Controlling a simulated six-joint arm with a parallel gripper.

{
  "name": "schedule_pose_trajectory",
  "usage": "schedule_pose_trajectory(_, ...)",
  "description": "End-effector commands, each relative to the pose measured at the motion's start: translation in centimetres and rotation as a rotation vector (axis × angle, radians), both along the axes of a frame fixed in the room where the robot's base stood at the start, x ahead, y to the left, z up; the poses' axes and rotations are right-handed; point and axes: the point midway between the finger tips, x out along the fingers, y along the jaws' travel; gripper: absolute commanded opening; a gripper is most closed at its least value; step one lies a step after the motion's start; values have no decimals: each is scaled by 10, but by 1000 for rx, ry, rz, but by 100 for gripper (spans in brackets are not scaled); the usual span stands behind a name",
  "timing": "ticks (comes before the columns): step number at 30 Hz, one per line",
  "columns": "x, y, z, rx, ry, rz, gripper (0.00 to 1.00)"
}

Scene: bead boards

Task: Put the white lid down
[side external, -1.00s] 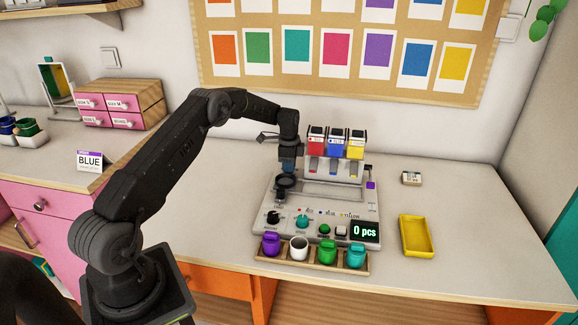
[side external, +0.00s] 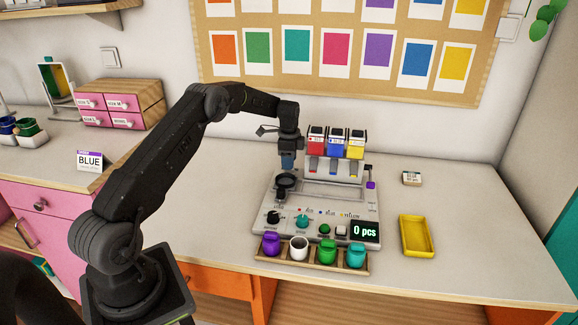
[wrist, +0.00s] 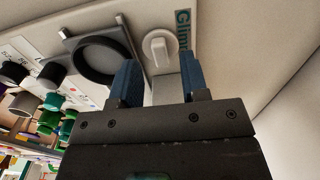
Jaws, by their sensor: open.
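The white lid (wrist: 160,48) shows in the wrist view as a round white disc with a raised grip bar. It lies on the pale machine top, next to a black ring. My gripper (wrist: 157,62) is open, with its blue fingers apart on either side of the lid in that view and nothing held between them. In the side view my gripper (side external: 287,163) is above the back left of the machine (side external: 262,228), and the lid cannot be made out there. The white jar (side external: 299,248) stands without a lid in the wooden tray (side external: 262,260).
Purple (side external: 271,243), green (side external: 327,251) and teal (side external: 356,253) jars share the tray. Red, blue and yellow dispensers (side external: 336,143) rise right of my gripper. A yellow tray (side external: 416,236) and a small box (side external: 412,178) lie to the right. The display reads 0 pcs.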

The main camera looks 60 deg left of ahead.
Motion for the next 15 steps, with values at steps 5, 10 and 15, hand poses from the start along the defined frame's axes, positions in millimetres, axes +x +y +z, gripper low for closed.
schedule_pose_trajectory(5,1,1,41,3,-4,0,41)
schedule_pose_trajectory(10,1,0,73,2,-4,0,41)
schedule_pose_trajectory(15,0,0,92,1,-1,0,41)
